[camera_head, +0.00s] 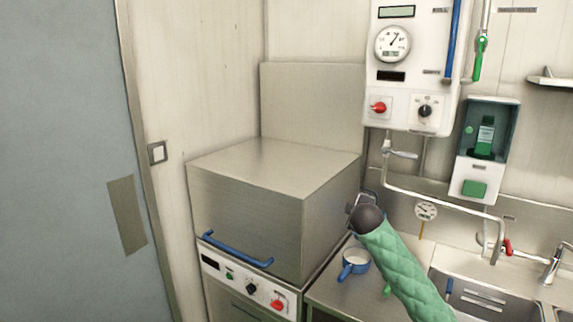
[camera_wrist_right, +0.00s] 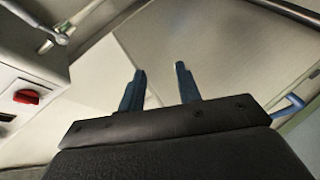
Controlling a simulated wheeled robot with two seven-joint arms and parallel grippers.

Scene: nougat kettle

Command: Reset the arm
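My right arm, in a green quilted sleeve, comes in from the lower right of the head view. Its gripper (camera_head: 362,203) is raised in front of the right side of the big steel kettle unit (camera_head: 270,165), at the height of its box-shaped top. In the right wrist view the two dark fingers (camera_wrist_right: 160,88) stand apart with nothing between them, so this gripper is open and empty. The wrist and sleeve partly hide the fingers in the head view. My left gripper is not in view.
A blue-handled pan (camera_head: 355,262) stands on the steel counter, left of my sleeve. A pipe (camera_head: 440,198) runs right of the gripper, above the sink (camera_head: 480,298). A control box (camera_head: 410,65) and green dispenser (camera_head: 487,145) hang on the wall. A grey door (camera_head: 60,160) is at left.

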